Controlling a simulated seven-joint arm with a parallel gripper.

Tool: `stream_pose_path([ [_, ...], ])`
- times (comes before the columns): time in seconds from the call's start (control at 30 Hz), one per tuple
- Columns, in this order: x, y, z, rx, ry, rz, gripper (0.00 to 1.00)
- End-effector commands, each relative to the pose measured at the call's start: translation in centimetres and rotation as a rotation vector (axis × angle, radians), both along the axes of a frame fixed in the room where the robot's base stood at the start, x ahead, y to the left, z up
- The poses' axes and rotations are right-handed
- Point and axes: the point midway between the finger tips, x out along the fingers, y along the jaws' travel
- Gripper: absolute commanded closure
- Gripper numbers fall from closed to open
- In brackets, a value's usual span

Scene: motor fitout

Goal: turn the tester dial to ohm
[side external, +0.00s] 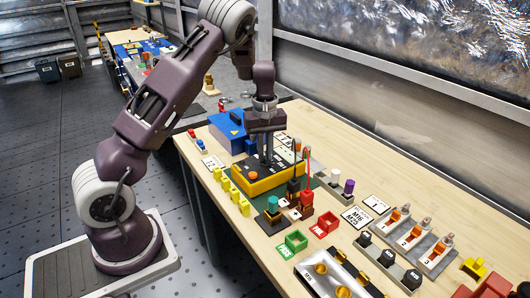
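The tester appears to be the yellow-edged box with a dark face (265,182), lying on the wooden bench. A small orange round part (253,174) shows on its face, left of my fingers; I cannot tell whether it is the dial. My gripper (267,165) points straight down over the tester's face. Its two dark fingers look close together. I cannot tell whether they touch anything or have a gap between them. Any dial markings, the ohm position included, are too small to read here.
A blue box (228,130) stands behind the tester. Yellow blocks (231,190) line its left. Switches (409,240) stand farther right.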

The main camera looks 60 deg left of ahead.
Motion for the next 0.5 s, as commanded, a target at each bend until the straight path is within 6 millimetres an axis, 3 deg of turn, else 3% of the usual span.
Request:
stream_pose_path([
  [0.03, 0.1, 0.0, 0.1, 0.000, -0.002, 0.000, 0.78],
  [0.1, 0.0, 0.0, 0.0, 0.001, -0.001, 0.000, 0.68],
  [0.37, 0.0, 0.0, 0.0, 0.000, 0.000, -0.001, 0.68],
  [0.5, 0.1, 0.0, 1.8, 0.000, -0.005, -0.003, 0.68],
])
